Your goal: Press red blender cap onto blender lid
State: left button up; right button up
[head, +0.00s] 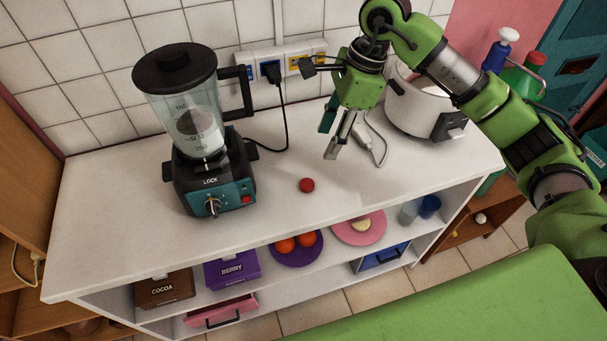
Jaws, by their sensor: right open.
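The small red blender cap (307,185) lies on the white counter, to the right of the blender. The blender (207,140) stands upright, with a clear jar holding something whitish on a teal and black base. Its black lid (174,68) sits on top of the jar, with a raised round part in the middle. My right gripper (333,143) is open and empty, pointing down above the counter, behind and a little to the right of the red cap and apart from it. My left gripper is not in view.
A white cooker (425,105) stands at the back right. Shelves below hold boxes and plates. The counter's front is clear.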

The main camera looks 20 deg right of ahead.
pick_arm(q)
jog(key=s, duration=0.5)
pick_arm(e)
jog(key=p, duration=0.2)
send_over(308, 183)
jog(key=d, duration=0.2)
notch_tip(308, 183, down, 8)
jog(key=shift+d+r, duration=0.1)
jog(key=shift+r, duration=0.05)
jog(key=shift+f, duration=0.25)
jog(key=shift+s+a+f+p, duration=0.1)
jog(key=shift+a+f+p, duration=0.2)
jog(key=shift+f+p, duration=0.15)
jog(key=p+x, duration=0.1)
jog(key=x, duration=0.2)
jog(key=shift+s+a+f, duration=0.1)
jog(key=shift+a+f, duration=0.05)
jog(key=shift+f, duration=0.05)
jog(key=shift+a+f, duration=0.1)
jog(key=shift+f, duration=0.25)
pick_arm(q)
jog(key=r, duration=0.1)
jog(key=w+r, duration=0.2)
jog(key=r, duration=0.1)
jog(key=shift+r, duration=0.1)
pick_arm(e)
jog(key=c, duration=0.8)
